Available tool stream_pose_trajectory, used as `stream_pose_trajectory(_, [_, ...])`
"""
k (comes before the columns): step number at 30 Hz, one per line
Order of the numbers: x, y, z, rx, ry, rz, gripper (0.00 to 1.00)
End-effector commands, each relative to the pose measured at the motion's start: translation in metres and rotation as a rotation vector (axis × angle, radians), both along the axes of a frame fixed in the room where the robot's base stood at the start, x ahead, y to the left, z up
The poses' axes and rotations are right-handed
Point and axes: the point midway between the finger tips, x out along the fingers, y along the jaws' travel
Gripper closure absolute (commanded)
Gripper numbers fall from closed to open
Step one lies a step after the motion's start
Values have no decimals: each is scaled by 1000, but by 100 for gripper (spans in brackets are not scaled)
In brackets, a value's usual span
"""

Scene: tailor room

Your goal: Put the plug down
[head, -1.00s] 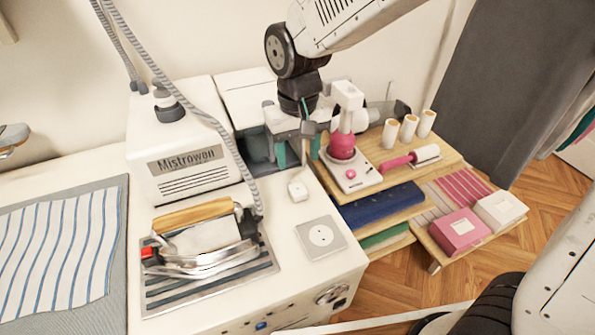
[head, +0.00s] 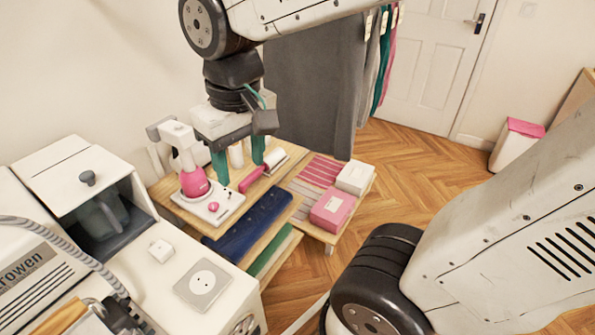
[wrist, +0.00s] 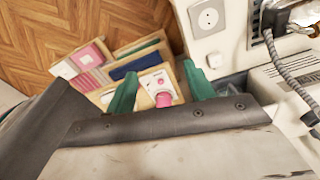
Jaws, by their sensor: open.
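The plug (head: 160,251), a small white block, lies on the white worktop behind the square socket plate (head: 203,284) in the head view, apart from it. In the wrist view the plug shows as a small pale shape (wrist: 215,60) near the socket plate (wrist: 208,18). My gripper (head: 239,162) is open, its two teal fingers pointing down with nothing seen between them. It is over the wooden shelf, to the right of the plug and clear of it. The fingers also show in the wrist view (wrist: 160,88).
A pink and white device (head: 194,182) stands on the wooden shelf close to my gripper, with a pink roller (head: 251,179) beside it. Pink and white boxes (head: 333,209) sit lower right. A grey curtain-like cloth (head: 318,90) hangs behind. Wooden floor (head: 415,170) lies open to the right.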

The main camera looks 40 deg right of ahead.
Motion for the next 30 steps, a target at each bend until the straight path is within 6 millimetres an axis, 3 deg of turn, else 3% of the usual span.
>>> stream_pose_trajectory(3, [-41, -29, 2, 0, -26, -55, 46])
stream_pose_trajectory(9, [-78, -47, -3, -4, -42, -99, 46])
stream_pose_trajectory(30, [-83, -49, -4, -5, -42, -104, 46])
